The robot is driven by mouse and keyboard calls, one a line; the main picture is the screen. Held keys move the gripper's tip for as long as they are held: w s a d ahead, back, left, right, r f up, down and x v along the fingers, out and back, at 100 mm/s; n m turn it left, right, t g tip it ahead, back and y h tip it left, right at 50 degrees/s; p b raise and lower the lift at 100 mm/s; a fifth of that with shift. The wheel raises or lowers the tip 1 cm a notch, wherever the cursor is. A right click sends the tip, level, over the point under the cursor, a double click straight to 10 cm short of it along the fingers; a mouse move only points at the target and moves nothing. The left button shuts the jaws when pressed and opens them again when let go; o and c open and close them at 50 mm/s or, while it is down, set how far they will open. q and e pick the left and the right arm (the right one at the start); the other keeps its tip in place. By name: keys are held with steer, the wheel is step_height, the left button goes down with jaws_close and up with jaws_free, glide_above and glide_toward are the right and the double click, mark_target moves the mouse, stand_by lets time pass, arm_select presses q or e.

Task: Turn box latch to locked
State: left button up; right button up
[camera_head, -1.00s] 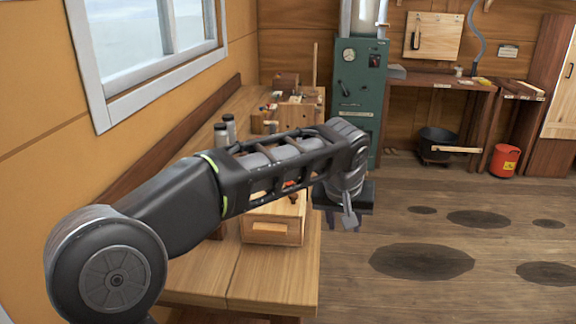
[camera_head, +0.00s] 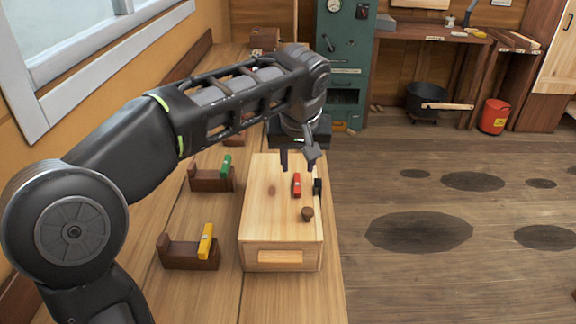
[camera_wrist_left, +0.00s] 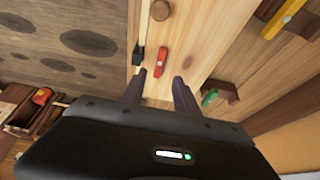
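A pale wooden box (camera_head: 262,222) stands on the bench in the head view. On its lid are a small red latch (camera_head: 296,185), a round brown knob (camera_head: 307,214) and a black piece (camera_head: 318,187) at the right edge. The red latch also shows in the wrist view (camera_wrist_left: 161,62), just beyond the fingertips. My left gripper (camera_head: 298,160) is above the far part of the lid, fingers pointing down and apart, with nothing between them. In the wrist view its fingers (camera_wrist_left: 158,86) also stand apart. My right gripper is not in view.
Left of the box are two brown wooden blocks, one with a green lever (camera_head: 226,166) and one with a yellow lever (camera_head: 206,241). A window and wall bound the left side. A green cabinet (camera_head: 343,60) stands behind. Open floor lies right.

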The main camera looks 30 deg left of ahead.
mark_target(297, 184)
arm_select(q)
steer(key=shift+s+d+r, duration=0.1)
steer(key=shift+d, duration=0.05)
steer(key=shift+x, duration=4)
steer(key=shift+c, duration=0.3)
jaws_close()
